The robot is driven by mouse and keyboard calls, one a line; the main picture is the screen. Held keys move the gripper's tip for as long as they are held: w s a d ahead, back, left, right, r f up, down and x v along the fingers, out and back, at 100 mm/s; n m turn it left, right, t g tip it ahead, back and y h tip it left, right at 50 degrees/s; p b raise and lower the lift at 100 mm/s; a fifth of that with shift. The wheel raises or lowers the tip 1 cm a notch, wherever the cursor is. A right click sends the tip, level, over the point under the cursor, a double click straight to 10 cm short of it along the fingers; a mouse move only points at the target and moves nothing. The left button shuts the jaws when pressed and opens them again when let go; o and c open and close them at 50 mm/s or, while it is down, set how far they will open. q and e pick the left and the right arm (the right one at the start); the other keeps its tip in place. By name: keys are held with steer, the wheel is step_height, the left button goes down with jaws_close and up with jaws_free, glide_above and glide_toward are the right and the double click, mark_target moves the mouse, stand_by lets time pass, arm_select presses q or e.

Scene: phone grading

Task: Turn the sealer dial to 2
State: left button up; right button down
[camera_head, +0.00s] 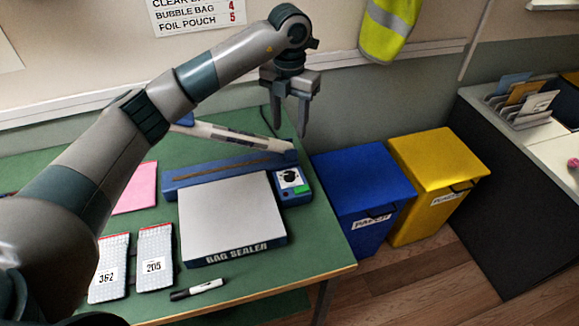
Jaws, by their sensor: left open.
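The bag sealer (232,215) sits on the green table, with a light platform in front and a blue body behind. Its raised arm (225,135) slants above the blue body. The black dial (290,176) is on a white panel at the sealer's right end, above a green patch. The dial's pointer setting is too small to read. My left gripper (290,116) is open and empty, pointing down, above and behind the dial, apart from it. My right gripper is not in view.
Two bubble bags (154,257) labelled 362 and 205, a pink sheet (136,188) and a marker (196,290) lie on the green table (250,285). A blue bin (365,190) and a yellow bin (437,165) stand right of it. A wall sign (197,14) hangs behind.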

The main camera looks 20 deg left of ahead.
mark_target(289, 173)
arm_select(q)
step_height(289, 173, down, 16)
steer(key=p, duration=0.6)
steer(key=shift+w+p, duration=0.1)
steer(key=shift+p, duration=0.3)
steer(key=shift+f, duration=0.75)
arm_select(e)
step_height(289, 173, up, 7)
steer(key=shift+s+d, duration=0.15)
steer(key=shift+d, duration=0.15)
arm_select(q)
steer(key=c, duration=1.1)
steer(key=shift+o, duration=0.2)
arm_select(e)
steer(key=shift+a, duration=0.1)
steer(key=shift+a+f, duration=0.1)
